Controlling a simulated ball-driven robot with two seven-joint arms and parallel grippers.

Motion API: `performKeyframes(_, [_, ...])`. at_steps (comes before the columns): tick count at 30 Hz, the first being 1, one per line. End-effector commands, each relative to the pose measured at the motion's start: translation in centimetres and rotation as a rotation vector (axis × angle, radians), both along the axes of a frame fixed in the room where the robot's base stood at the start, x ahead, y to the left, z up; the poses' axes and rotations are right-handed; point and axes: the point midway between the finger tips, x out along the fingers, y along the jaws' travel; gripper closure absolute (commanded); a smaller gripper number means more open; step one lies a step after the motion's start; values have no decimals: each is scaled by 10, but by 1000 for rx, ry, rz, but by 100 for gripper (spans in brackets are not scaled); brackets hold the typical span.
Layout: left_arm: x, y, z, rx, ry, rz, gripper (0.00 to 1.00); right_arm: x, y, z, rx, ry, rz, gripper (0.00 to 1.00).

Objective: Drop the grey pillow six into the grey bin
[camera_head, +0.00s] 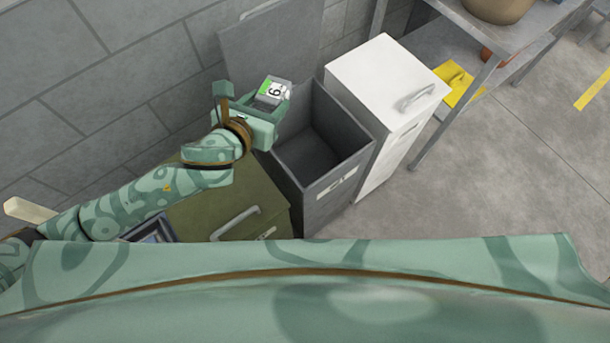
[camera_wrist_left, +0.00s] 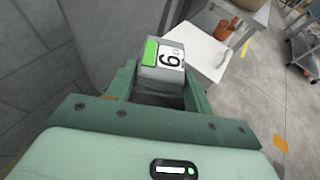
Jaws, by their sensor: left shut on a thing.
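The grey pillow block (camera_head: 272,93) has a label with a 6 and a green patch. My left gripper (camera_head: 268,102) is shut on it and holds it up over the left edge of the open grey bin (camera_head: 341,186). In the left wrist view the pillow six (camera_wrist_left: 162,60) sits between the two fingers of the left gripper (camera_wrist_left: 158,82). The grey bin's lid (camera_head: 268,48) is raised against the wall. The inside of the bin looks empty where it shows. My right gripper is not in view.
A closed olive bin (camera_head: 225,205) stands left of the grey bin, under my left arm. A closed white bin (camera_head: 385,72) stands on its right. A metal shelf (camera_head: 480,70) with a yellow item (camera_head: 457,84) is further right.

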Motion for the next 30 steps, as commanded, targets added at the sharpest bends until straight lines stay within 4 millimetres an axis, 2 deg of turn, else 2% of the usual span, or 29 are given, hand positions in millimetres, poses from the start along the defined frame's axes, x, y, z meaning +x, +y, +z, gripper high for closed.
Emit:
performKeyframes(1, [13, -12, -9, 11, -11, -61, 74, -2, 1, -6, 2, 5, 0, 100])
performKeyframes(3, [22, -27, -20, 9, -9, -140, 74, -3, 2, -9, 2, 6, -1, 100])
performKeyframes(10, [40, -52, -48, 4, -8, -309, 74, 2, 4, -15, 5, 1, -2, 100])
performKeyframes(17, [54, -59, -72, 5, -6, -413, 74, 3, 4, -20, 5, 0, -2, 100])
performKeyframes(24, [68, -55, -96, -3, 3, -480, 74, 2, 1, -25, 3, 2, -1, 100])
performKeyframes(30, [77, -52, -106, -10, 3, -513, 74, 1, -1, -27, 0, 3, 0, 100])
